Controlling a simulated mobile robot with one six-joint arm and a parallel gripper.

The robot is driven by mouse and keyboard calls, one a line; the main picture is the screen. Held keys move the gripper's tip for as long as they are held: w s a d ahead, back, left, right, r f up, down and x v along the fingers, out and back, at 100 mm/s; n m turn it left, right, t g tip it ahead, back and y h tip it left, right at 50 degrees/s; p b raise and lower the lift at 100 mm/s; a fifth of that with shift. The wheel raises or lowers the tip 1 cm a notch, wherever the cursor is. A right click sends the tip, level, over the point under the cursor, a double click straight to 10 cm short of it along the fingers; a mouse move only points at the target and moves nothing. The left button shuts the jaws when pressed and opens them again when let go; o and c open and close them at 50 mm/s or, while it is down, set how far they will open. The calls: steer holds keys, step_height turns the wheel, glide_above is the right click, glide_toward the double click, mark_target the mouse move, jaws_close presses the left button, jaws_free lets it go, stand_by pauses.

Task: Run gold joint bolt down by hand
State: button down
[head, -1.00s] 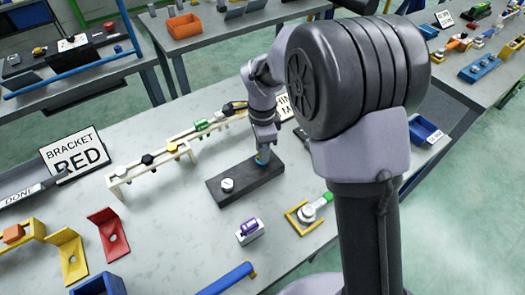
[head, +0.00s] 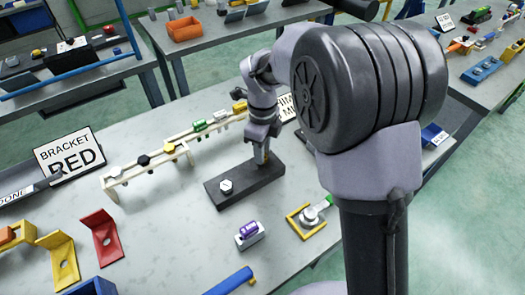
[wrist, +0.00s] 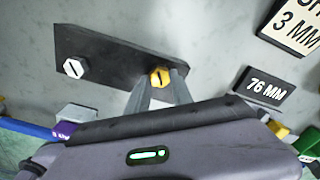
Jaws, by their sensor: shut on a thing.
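The gold joint bolt (wrist: 160,77), with a dark slot across its head, stands at the right end of the dark joint plate (wrist: 112,58) in the wrist view. My gripper (wrist: 166,90) is shut on its head from above. In the head view my gripper (head: 262,158) points down at the far right end of the plate (head: 245,189), and its fingers mostly cover the bolt. A white slotted bolt (wrist: 75,68) sits at the plate's other end and also shows in the head view (head: 226,186). How deep the gold bolt sits is hidden.
A cream rack (head: 130,179) with several coloured pieces stands behind and left of the plate. A purple piece on a white block (head: 249,234) and a yellow frame (head: 306,221) are in front.

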steer(key=shift+w+r, duration=0.15)
stand_by(0.4)
steer(key=c, duration=1.1)
jaws_free()
step_height(320, 180, up, 17)
steer(key=p, duration=0.6)
steer(key=shift+r+p, duration=0.15)
steer(key=shift+p, duration=0.15)
